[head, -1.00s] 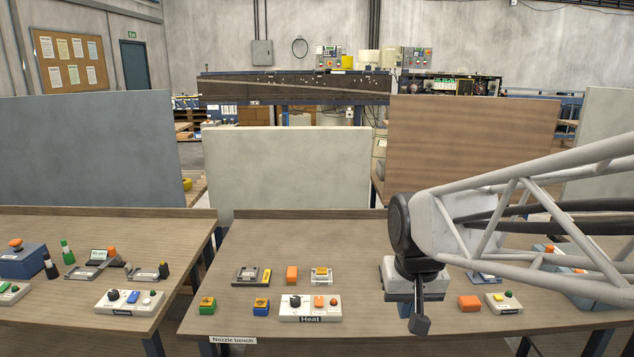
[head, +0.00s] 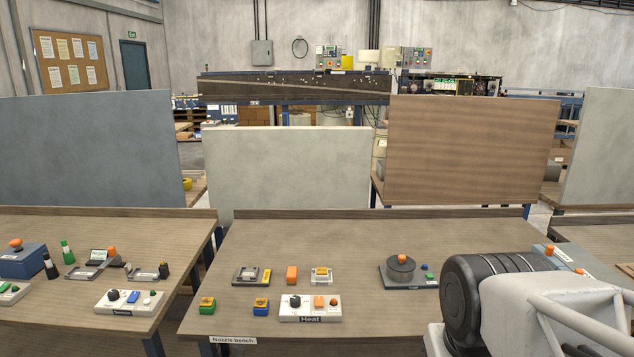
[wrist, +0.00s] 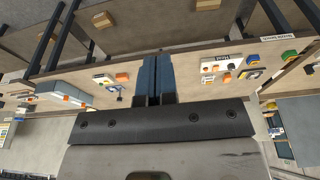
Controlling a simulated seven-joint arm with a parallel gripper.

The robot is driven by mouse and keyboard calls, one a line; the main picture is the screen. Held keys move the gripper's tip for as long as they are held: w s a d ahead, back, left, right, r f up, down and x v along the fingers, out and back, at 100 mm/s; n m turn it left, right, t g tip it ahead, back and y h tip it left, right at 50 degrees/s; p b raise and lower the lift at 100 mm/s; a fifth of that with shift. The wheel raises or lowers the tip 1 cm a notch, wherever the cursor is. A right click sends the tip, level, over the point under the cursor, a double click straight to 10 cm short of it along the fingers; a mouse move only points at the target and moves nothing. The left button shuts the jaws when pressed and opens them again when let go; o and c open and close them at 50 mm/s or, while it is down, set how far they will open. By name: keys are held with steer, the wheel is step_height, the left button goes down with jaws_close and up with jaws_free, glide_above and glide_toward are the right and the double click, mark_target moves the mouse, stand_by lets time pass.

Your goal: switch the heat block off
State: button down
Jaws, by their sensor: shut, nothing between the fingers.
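The heat block is a white box labelled "Heat" (head: 310,319), standing near the front edge of the middle bench. It carries a black knob (head: 295,301), an orange button (head: 319,302) and a small dark reddish lamp or button (head: 334,302); whether it is lit I cannot tell. The Heat box (wrist: 221,66) also shows in the wrist view, right of my fingers. My gripper (wrist: 157,60) is shut and empty, apart from the box. In the head view my arm fills the lower right and my fingers are hidden.
A round dark device with an orange knob (head: 400,268) sits further right. The bench between is clear.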

steer(key=g, duration=0.3)
glide_above(318, 298)
step_height(318, 298, down, 9)
steer(key=shift+r, duration=0.15)
stand_by(0.7)
steer(key=shift+f, duration=0.2)
step_height(318, 298, down, 14)
steer(key=shift+r, duration=0.2)
stand_by(0.7)
steer(key=shift+w+f, duration=0.1)
stand_by(0.3)
